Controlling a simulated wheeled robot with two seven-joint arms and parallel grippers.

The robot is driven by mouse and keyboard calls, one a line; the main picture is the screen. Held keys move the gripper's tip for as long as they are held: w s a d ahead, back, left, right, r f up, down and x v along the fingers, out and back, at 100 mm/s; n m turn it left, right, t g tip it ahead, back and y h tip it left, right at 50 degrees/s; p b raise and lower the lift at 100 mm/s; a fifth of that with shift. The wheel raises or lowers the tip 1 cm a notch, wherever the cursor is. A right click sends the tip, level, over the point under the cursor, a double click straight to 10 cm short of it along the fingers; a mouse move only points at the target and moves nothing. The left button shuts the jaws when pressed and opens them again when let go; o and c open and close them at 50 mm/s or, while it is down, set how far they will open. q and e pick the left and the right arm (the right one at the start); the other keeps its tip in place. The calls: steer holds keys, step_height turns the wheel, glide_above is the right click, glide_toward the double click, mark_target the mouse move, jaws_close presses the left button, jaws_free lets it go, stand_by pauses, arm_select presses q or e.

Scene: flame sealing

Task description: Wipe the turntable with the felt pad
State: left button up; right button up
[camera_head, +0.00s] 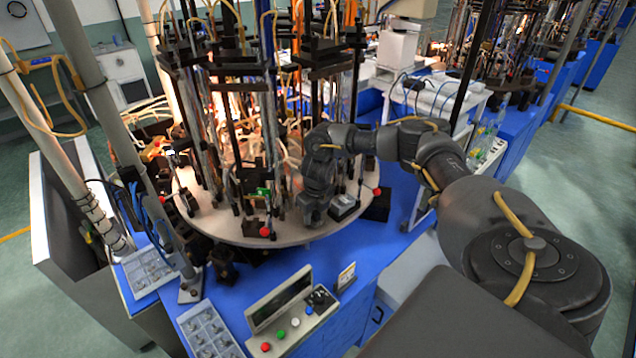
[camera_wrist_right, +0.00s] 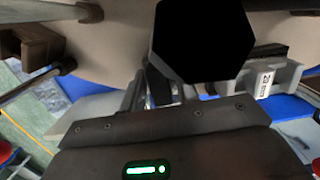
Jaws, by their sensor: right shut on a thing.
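The turntable (camera_head: 225,228) is a round beige plate on the blue bench, crowded with black posts, clamps and glass tubes. My right gripper (camera_head: 312,218) is low over its front right part, its tips hard to make out. In the right wrist view, the gripper (camera_wrist_right: 160,92) is shut on a black hexagonal piece (camera_wrist_right: 203,42), which looks like the felt pad. The beige turntable surface (camera_wrist_right: 112,50) is behind it. I cannot tell whether the pad touches the surface. The pad is not distinct in the head view. My left gripper is not in view.
A small grey block (camera_head: 343,207) and a black block (camera_head: 377,206) are just right of the gripper. A control box (camera_head: 292,318) with coloured buttons stands in front. Trays of small parts (camera_head: 208,330) lie front left. Posts crowd the turntable; its front rim is clearer.

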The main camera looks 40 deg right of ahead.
steer(key=shift+w+f, duration=0.1)
steer(key=shift+w, duration=0.5)
steer(key=shift+w+f+b, duration=0.15)
steer(key=shift+w+b, duration=0.3)
steer(key=shift+b, duration=0.35)
steer(key=shift+w+f+b, duration=0.15)
steer(key=shift+w+b, duration=0.5)
steer(key=shift+w, duration=0.6)
steer(key=shift+r, duration=0.2)
